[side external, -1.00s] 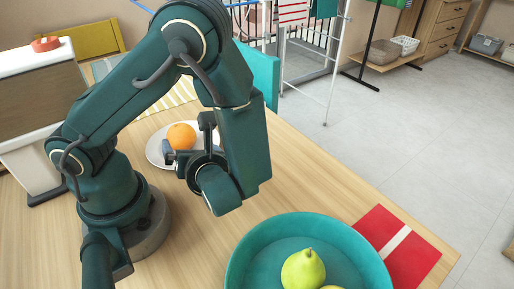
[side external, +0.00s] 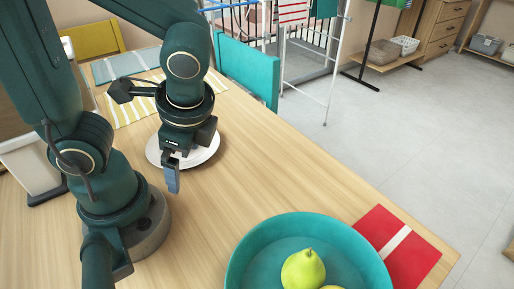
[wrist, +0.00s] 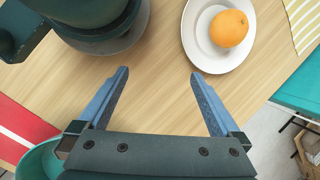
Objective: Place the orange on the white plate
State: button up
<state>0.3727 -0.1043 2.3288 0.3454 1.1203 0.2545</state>
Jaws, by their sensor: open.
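The orange (wrist: 229,28) rests on the white plate (wrist: 197,48), near the plate's middle in the wrist view. In the side external view the plate (side external: 207,154) shows behind my gripper, and the orange is hidden there. My gripper (wrist: 158,73) is open and empty, with bare wooden table between its fingers. The fingertips point toward the table beside the plate, apart from the orange. In the side external view my gripper (side external: 172,180) points down in front of the plate.
A teal bowl (side external: 240,262) with a green pear (side external: 303,269) stands at the front. A red cloth with a white stripe (side external: 412,262) lies right of it. Striped cloth (side external: 130,108) lies behind the plate. The table's middle is clear.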

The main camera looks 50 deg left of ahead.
jog(key=w+d+r+n+t+h, duration=0.2)
jog(key=r+n+t, duration=0.4)
jog(key=n, duration=0.3)
jog(key=shift+w+r+h, duration=0.2)
jog(key=shift+w+h, duration=0.5)
jog(key=shift+h, duration=0.3)
jog(key=shift+d, duration=0.1)
